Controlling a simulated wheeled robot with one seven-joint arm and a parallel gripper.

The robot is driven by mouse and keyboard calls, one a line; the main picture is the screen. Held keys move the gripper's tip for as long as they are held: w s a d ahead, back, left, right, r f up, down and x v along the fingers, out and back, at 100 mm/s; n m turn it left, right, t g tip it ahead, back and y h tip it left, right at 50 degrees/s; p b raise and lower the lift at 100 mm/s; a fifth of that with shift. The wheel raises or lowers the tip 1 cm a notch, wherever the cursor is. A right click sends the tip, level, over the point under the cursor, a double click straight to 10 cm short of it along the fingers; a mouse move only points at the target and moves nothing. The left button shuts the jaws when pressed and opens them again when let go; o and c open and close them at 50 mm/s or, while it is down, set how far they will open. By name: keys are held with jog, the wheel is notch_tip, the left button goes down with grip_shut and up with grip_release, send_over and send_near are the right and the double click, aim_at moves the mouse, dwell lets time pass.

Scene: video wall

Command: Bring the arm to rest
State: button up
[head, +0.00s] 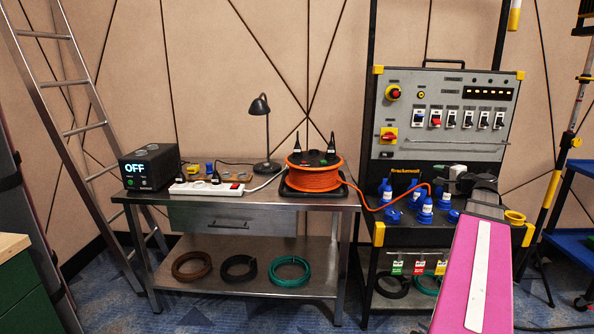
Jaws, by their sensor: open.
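My arm, pink with a white strip, rises from the bottom right in the head view. Its dark wrist ends in my gripper (447,172), in front of the power distribution panel (444,110) and above its sockets. The gripper is small in the picture and partly hidden by the wrist. It is open, and I see nothing held in it.
Blue plugs (424,205) stand at the panel's base, close to my gripper. A steel table (259,199) holds an orange cable reel (314,178), a black lamp (266,165), a white power strip (206,188) and a box reading OFF (149,168). A ladder (86,130) leans at left.

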jog(key=s+a+f+n+g, duration=0.2)
jog(key=a+f+n+g, duration=0.15)
jog(key=a+f, duration=0.75)
jog(key=s+a+f+n+g, duration=0.25)
jog(key=a+f+g, duration=0.25)
jog(key=a+f, duration=0.55)
jog(key=s+a+f+n+g+h, duration=0.6)
jog(key=s+a+f, duration=0.5)
jog(key=f, duration=0.4)
jog(key=shift+s+n+g, duration=0.4)
jog(key=shift+s+g, duration=0.05)
jog(key=shift+s, duration=0.4)
jog(key=shift+o, duration=0.3)
